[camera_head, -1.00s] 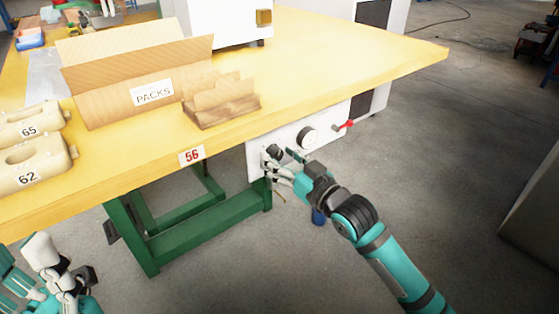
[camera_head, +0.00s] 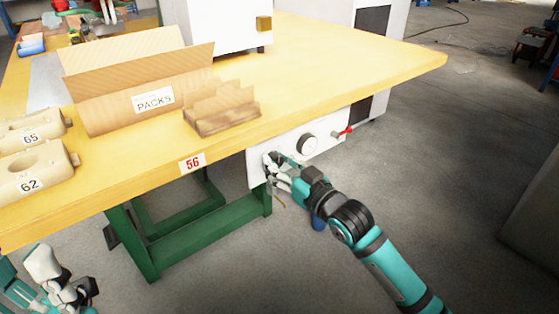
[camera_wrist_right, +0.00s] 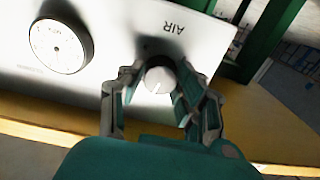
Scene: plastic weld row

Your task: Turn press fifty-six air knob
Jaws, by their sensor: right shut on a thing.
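The air knob (camera_wrist_right: 158,80) is a round grey knob with a pale pointer mark, beside the "AIR" label on the white panel (camera_wrist_right: 110,25). In the right wrist view my right gripper (camera_wrist_right: 160,85) has its fingers on both sides of the knob and is shut on it. In the head view the right gripper (camera_head: 272,166) is at the left end of the panel (camera_head: 325,148) under the table edge and hides the knob. The "56" tag (camera_head: 192,163) is on the table's front edge. My left gripper (camera_head: 60,285) is low at the bottom left, away from the panel; its opening is unclear.
A gauge (camera_head: 307,144) and a red lever (camera_head: 345,131) are on the panel right of the knob. The yellow table (camera_head: 340,60) overhangs it, with green legs (camera_head: 140,250) below. A "PACKS" box (camera_head: 110,105) and numbered beige parts (camera_head: 40,165) stand on top.

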